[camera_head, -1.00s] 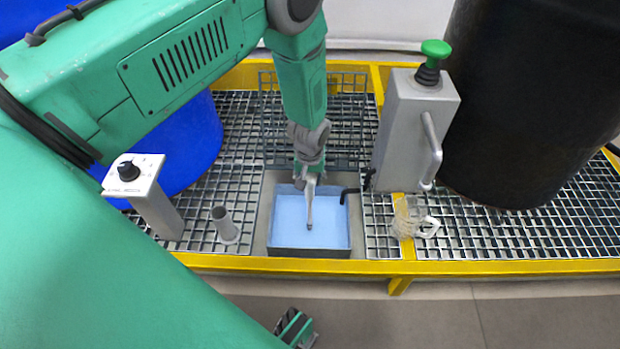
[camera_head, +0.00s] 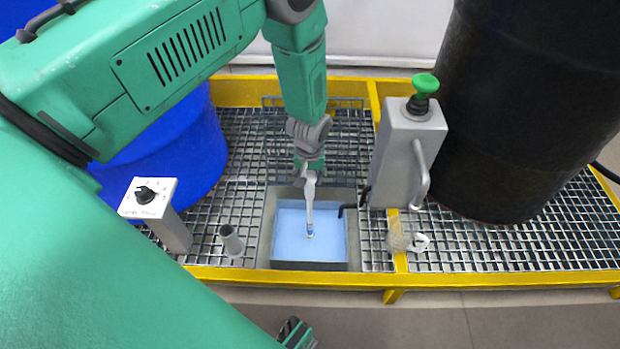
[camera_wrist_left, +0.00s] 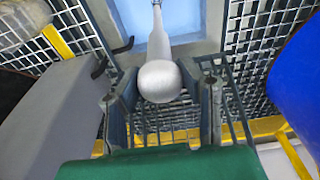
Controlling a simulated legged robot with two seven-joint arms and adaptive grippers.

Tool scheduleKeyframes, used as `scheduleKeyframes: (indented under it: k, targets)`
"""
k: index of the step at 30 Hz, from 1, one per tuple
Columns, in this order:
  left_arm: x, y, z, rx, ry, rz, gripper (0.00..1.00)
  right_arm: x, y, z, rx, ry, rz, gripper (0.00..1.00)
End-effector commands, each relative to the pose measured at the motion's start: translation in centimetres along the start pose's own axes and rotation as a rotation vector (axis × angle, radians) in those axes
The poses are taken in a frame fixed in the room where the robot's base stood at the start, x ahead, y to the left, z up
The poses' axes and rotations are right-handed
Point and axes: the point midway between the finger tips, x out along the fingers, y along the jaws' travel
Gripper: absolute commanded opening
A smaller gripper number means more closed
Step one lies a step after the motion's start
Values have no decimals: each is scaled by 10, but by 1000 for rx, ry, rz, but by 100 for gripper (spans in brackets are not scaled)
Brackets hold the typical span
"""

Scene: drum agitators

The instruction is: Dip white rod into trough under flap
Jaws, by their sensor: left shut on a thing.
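My left gripper (camera_head: 311,166) is shut on the white rod (camera_head: 309,205), which hangs down nearly upright. In the left wrist view the rod's rounded end (camera_wrist_left: 160,82) sits between the two fingers (camera_wrist_left: 165,105). The rod's lower tip, with a blue and orange mark, is over the trough (camera_head: 308,266) of light blue liquid; whether it is in the liquid I cannot tell. A grid panel, apparently the flap (camera_head: 345,125), is raised behind the trough. A small green and dark part of mine at the bottom edge may be my right gripper (camera_head: 295,333); its jaws are unclear.
A grey post with a green button (camera_head: 407,150) stands right of the trough, with a clear mug (camera_head: 402,237) near it. A dial post (camera_head: 157,210) and short tube (camera_head: 231,241) are on the left. Blue (camera_head: 165,150) and black (camera_head: 530,110) drums flank the grating.

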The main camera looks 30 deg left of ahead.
Motion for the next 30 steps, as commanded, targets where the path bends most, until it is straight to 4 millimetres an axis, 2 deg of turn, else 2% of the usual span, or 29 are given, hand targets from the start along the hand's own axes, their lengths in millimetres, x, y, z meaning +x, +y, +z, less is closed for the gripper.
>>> scheduleKeyframes:
  k: [1, 24, 30]
  targets:
    - [-15, 0, -2, 0, 1, 0, 4, -13, 0, -1, 0, 0, 0, 0]
    - [-136, 0, -18, 0, 1, 0, 4, -114, 1, -6, 0, 0, 0, 0]
    - [-150, 0, -19, 1, 0, 0, 4, -125, 1, -7, 0, 0, 0, 0]
